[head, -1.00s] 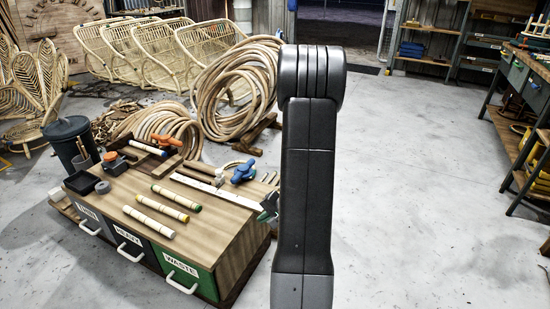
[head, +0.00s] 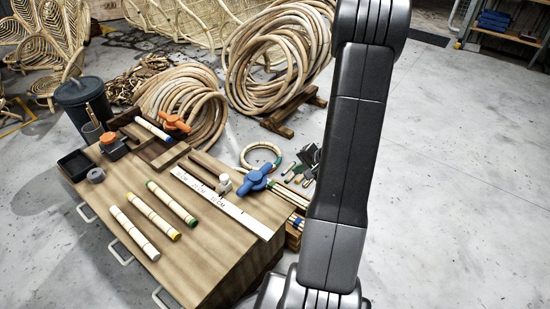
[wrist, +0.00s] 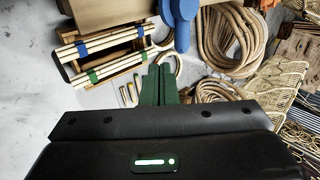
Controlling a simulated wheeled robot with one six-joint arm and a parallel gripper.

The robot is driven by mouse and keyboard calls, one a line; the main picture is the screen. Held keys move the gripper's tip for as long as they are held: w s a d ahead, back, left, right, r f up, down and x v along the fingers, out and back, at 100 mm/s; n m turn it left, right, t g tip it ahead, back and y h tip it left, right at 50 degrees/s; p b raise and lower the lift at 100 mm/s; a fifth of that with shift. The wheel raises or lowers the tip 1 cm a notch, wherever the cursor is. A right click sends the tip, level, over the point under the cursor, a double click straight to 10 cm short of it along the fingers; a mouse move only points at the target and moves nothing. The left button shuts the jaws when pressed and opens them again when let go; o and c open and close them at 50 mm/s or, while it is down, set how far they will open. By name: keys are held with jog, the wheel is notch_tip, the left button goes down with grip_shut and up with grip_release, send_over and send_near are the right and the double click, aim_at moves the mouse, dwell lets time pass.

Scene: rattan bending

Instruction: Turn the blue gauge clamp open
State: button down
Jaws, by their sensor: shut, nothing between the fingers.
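The blue gauge clamp (head: 256,178) sits at the right edge of the workbench (head: 215,255), beside the white ruler strip (head: 222,203). Its blue handle also shows at the top of the wrist view (wrist: 182,18). My gripper (head: 296,170) is right of the clamp in the head view, partly hidden by my arm. In the wrist view its green fingers (wrist: 160,84) are together and empty, with a gap between them and the blue handle.
Banded rattan poles lie on the bench: one yellow-ended (head: 153,214), one green-ended (head: 172,203). An orange clamp (head: 174,123) stands at the back. A rack of poles (wrist: 105,52) is beside the bench. Rattan coils (head: 280,50) stand behind; the floor at right is clear.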

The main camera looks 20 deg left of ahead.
aim_at(256, 182)
dwell(0.5)
jog(key=a+r+b+x, duration=0.1)
jog(key=b+x, duration=0.1)
jog(key=x, duration=1.1)
jog(key=shift+w+a+r, duration=0.3)
jog(key=shift+w+a, duration=0.1)
jog(key=shift+b, duration=0.35)
